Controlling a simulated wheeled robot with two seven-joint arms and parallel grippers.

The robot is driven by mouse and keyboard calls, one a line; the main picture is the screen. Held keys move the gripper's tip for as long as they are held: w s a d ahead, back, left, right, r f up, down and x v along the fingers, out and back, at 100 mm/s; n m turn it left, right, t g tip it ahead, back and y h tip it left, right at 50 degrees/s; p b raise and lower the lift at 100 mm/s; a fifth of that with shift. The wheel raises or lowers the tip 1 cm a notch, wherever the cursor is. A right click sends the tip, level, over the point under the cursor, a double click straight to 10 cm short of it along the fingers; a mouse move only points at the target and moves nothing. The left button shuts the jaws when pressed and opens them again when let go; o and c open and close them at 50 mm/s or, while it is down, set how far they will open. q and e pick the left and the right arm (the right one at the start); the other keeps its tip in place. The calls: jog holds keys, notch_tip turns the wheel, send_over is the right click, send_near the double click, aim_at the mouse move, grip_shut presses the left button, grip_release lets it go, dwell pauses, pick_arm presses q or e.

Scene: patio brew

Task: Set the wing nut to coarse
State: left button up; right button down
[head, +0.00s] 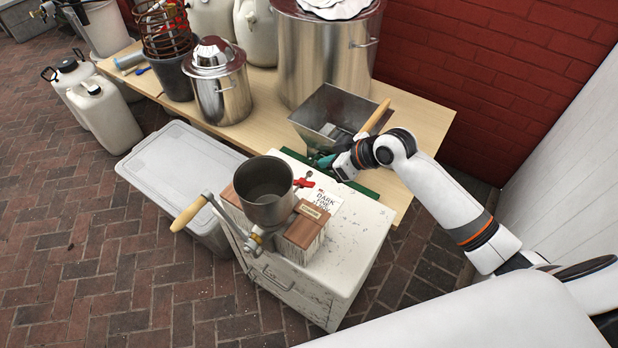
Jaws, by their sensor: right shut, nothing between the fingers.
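A red wing nut (304,180) shows beside the round metal hopper (266,190) of the front grain mill, just right of its rim. The front mill stands on wooden blocks (306,226) on a worn white chest, with its crank handle (188,213) out to the left. My right gripper (336,166) is shut and empty, behind and to the right of the red wing nut and apart from it. Its fingertips are small and partly hard to make out against the second mill. My left gripper is not in view.
A second mill with a square metal hopper (338,112) and wooden handle (375,117) stands close to my right gripper. A printed card (318,206) lies on the white chest (350,245). Steel pots (220,95) crowd the wooden table (425,120). A lidded clear bin (165,165) stands left.

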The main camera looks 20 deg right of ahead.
jog(key=shift+f, duration=0.1)
send_over(310, 185)
jog(key=w+a, duration=0.1)
jog(key=w, duration=0.1)
jog(key=f, duration=0.7)
jog(key=shift+a, duration=0.2)
jog(key=shift+s+d+f, duration=0.25)
jog(key=shift+s+f, duration=0.05)
jog(key=shift+f, duration=0.25)
jog(key=shift+s+d+f, duration=0.25)
jog(key=shift+s+f, duration=0.05)
jog(key=shift+f, duration=0.25)
jog(key=shift+s+d+f+p, duration=0.25)
jog(key=shift+s+f+p, duration=0.05)
jog(key=shift+f, duration=0.3)
